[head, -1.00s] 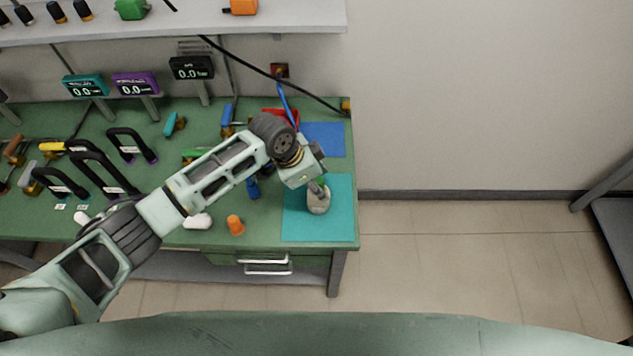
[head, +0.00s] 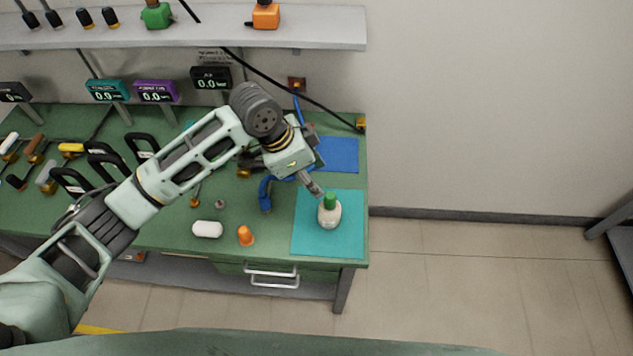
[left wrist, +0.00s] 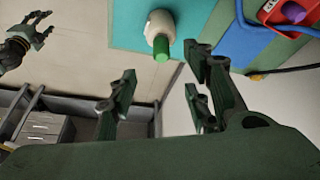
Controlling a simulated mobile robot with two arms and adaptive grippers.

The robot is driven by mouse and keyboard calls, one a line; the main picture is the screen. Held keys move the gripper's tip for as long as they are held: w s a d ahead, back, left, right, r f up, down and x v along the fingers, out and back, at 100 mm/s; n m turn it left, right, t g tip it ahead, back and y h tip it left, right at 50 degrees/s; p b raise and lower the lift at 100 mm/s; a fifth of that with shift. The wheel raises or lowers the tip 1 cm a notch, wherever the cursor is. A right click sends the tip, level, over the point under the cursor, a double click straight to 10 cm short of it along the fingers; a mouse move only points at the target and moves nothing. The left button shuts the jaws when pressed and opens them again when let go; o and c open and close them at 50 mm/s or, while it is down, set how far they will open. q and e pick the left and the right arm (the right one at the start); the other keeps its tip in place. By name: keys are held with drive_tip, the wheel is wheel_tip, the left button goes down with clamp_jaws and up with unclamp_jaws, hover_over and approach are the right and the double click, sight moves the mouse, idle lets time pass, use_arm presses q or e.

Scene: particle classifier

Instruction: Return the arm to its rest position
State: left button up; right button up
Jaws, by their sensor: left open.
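My left gripper (head: 314,190) is open and empty, just above and left of a white bottle (head: 329,216) with a green cap. The bottle stands upright on the teal mat (head: 343,245) at the bench's right end. In the left wrist view the open fingers (left wrist: 165,95) are apart, with the bottle (left wrist: 160,27) beyond them and not between them. My left arm reaches in from the left over the bench. My right gripper (left wrist: 25,38) shows at the upper left of the left wrist view, with its fingers spread.
The green bench (head: 170,240) holds a white capsule-shaped piece (head: 207,229), an orange cone-like piece (head: 246,236), a blue mat (head: 338,155) and several black handles. Gauges and a shelf (head: 200,38) stand behind.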

idle(0.6)
use_arm(q)
drive_tip(key=s+d+f+n+t, duration=0.1)
drive_tip(key=s+f+n, duration=0.35)
drive_tip(key=s, duration=0.55)
drive_tip(key=s+a+f+n+t+y, duration=0.15)
drive_tip(key=s+a+n, duration=0.25)
drive_tip(key=s+a, duration=0.4)
drive_tip(key=s+a+f+n+y, duration=0.1)
drive_tip(key=s+a+n+y, duration=0.2)
drive_tip(key=s+a, duration=0.5)
wheel_tip(320, 180, down, 31)
drive_tip(key=g+b, duration=0.2)
drive_tip(key=b, duration=0.4)
drive_tip(key=s+a+f+b, duration=0.2)
drive_tip(key=s+f, duration=0.6)
drive_tip(key=f, duration=0.3)
drive_tip(key=s+a+f+b, duration=0.1)
drive_tip(key=s+f+b, duration=0.1)
drive_tip(key=s+f, duration=0.7)
wheel_tip(320, 180, down, 2)
drive_tip(key=shift+a+g, duration=0.4)
drive_tip(key=shift+g, duration=0.05)
